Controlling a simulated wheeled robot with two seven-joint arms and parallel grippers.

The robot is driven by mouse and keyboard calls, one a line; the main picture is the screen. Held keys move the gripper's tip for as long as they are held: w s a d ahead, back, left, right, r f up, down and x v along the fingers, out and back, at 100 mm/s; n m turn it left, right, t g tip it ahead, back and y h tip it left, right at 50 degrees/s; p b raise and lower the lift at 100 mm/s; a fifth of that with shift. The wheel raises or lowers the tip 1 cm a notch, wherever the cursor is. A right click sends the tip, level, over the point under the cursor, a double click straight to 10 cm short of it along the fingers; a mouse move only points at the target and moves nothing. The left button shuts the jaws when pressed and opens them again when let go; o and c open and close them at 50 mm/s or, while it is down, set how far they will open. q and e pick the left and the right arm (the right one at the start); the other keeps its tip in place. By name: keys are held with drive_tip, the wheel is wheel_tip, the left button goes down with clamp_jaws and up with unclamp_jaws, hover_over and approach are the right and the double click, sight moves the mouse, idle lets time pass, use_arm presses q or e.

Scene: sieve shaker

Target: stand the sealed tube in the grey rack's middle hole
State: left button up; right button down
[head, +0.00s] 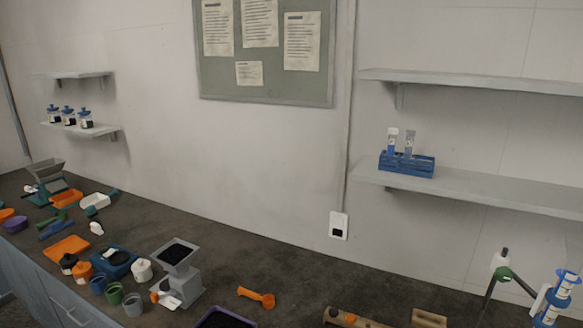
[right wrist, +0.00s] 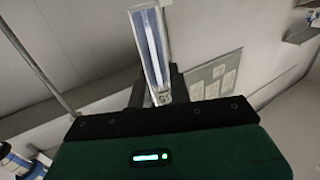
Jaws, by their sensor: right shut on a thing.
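My right gripper (right wrist: 158,92), in the right wrist view, has its dark fingers shut on a clear tube (right wrist: 150,45) with a blue strip inside. The tube points up and slightly left from the jaws. Neither gripper shows in the head view, and the left gripper is in no view. I cannot make out a grey rack in either view.
A blue rack (head: 407,168) with two tubes stands on the lower right shelf (head: 480,190). Below, the dark bench (head: 250,240) holds a grey hopper device (head: 180,275), an orange scoop (head: 257,297), several cups and a stand (head: 503,274) at right. The bench's back middle is clear.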

drive_tip(key=s+f, duration=0.2)
drive_tip(key=s, duration=0.3)
drive_tip(key=shift+s+a+f+b, duration=0.25)
drive_tip(key=shift+s+a+b, duration=0.1)
drive_tip(key=shift+a, duration=0.1)
